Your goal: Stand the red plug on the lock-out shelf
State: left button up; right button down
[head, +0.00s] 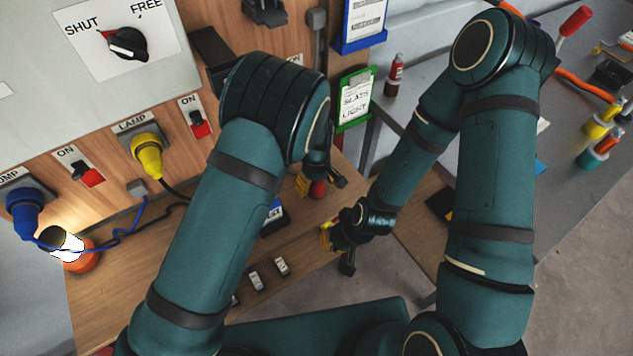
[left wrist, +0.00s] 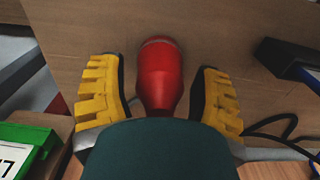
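The red plug (head: 318,190) is near the right end of the wooden shelf (head: 312,236), below the green-framed sign. In the left wrist view the red plug (left wrist: 160,78) sits between the two yellow finger pads, with a visible gap on each side. My left gripper (head: 321,183) is open around it; the left wrist view shows the same gripper (left wrist: 163,92). The plug's lower part is hidden by my wrist in that view, and contact with the wood is unclear. My right gripper (head: 338,249) is open and empty, lower, by the shelf's right edge.
A blue-edged dark block (head: 273,216) and small switch-like pieces (head: 281,266) lie on the shelf. A green-framed sign (head: 356,97) hangs close to my left gripper. Yellow (head: 148,155) and blue (head: 25,202) plugs sit in the panel. A grey bench (head: 577,150) holds tools at right.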

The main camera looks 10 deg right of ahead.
pick_arm(q)
jog(key=shift+r, duration=0.2)
notch_tip(320, 180, up, 12)
jog(key=shift+f+p, duration=0.1)
jog(key=shift+p, duration=0.8)
